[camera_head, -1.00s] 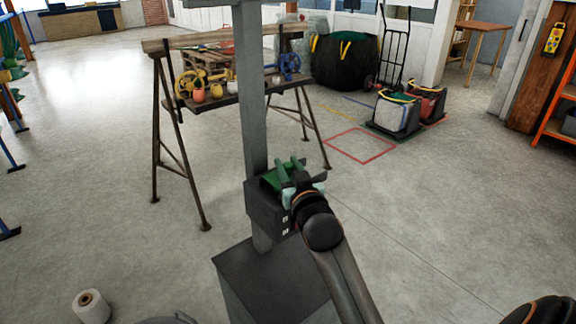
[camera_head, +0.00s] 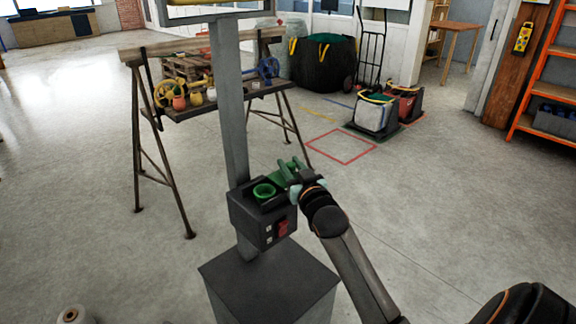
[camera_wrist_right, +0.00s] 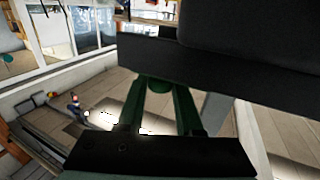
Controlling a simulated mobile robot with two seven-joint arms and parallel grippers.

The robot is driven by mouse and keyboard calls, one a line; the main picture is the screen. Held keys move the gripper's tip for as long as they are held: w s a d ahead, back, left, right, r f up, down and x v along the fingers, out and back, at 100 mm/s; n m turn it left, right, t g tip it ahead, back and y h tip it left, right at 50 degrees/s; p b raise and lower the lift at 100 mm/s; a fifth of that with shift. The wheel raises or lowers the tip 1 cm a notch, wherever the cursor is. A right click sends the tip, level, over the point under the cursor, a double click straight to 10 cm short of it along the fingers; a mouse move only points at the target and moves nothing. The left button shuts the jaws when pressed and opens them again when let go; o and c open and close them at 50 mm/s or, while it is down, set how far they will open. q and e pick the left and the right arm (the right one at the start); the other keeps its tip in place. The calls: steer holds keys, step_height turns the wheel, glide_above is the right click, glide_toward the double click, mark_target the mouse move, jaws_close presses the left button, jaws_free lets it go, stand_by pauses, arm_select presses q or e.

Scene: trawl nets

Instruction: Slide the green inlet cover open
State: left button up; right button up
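A dark grey inlet box (camera_head: 250,217) is fixed to a grey post. A green round inlet ring (camera_head: 264,192) shows uncovered on its top. The green inlet cover (camera_head: 284,171) lies to the right of the ring, at the box's right edge. My right gripper (camera_head: 298,174) is at the cover, with its pale fingers touching or very near it. In the right wrist view, two green fingers (camera_wrist_right: 160,108) stand apart with a small green round part (camera_wrist_right: 158,86) between their tips; whether they grip it is unclear. My left gripper is not in view.
A red switch (camera_head: 283,227) is on the box front. A dark pedestal (camera_head: 270,283) stands below. A trestle table (camera_head: 222,99) with small coloured items stands behind. A white roll (camera_head: 73,314) lies at bottom left.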

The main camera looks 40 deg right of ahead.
steer(key=o, duration=0.4)
steer(key=shift+d, duration=0.3)
steer(key=shift+o, duration=0.2)
steer(key=shift+a, duration=0.1)
steer(key=shift+s+a, duration=0.15)
steer(key=shift+s, duration=0.25)
steer(key=v, duration=1.1)
steer(key=shift+s+b, duration=0.25)
steer(key=shift+b, duration=0.1)
steer(key=shift+r, duration=0.1)
steer(key=s+a+f+n+g+y+p, duration=0.1)
steer(key=a+f+n+g+y, duration=0.1)
steer(key=a+f, duration=0.45)
steer(key=s+a+f+n+g+y+p, duration=0.1)
steer(key=s+a+f+g+y, duration=0.2)
steer(key=f, duration=0.7)
steer(key=s+a+f+n+g+y+p, duration=0.2)
steer(key=s+a+f+g+y, duration=0.1)
steer(key=s+a+f, duration=0.8)
step_height(320, 180, down, 2)
steer(key=shift+s+a+f+n, duration=0.1)
steer(key=shift+s+a+n, duration=0.25)
steer(key=shift+a, duration=0.1)
